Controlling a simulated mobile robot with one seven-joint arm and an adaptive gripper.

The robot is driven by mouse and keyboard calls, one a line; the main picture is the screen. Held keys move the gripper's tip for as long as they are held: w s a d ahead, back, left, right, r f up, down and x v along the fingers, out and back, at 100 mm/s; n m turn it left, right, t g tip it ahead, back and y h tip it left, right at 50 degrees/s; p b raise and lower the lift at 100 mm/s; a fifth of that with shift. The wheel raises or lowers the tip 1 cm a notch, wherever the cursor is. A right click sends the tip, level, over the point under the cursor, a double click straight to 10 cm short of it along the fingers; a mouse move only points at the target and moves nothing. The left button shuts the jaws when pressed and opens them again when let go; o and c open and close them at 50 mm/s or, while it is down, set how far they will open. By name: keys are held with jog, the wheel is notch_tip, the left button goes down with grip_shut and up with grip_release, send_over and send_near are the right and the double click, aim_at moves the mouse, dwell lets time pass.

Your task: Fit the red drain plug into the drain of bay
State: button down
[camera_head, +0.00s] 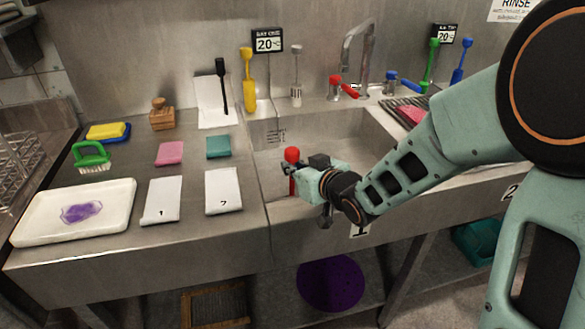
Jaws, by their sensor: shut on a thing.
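The red drain plug (292,155) has a round knob on top, and more red shows below my gripper's fingers. My gripper (291,170) is shut on it and holds it over the left part of the bay 1 sink basin (345,130), close to the front rim. The plug looks about upright. The front of the sink carries a label "1" (360,230), partly behind my gripper. I cannot see the drain; the basin floor is largely hidden by my gripper, my arm and the front rim.
A tall faucet (358,50) with red (350,91) and blue (407,85) handles stands behind the basin. The left counter holds a white tray (35,215), a green brush (91,157), cloths and numbered cards. Colored brushes stand along the back.

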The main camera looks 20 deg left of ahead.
jog(key=shift+f, duration=0.15)
jog(key=c, duration=2)
grip_release()
jog(key=shift+c, duration=0.2)
jog(key=shift+r, duration=0.25)
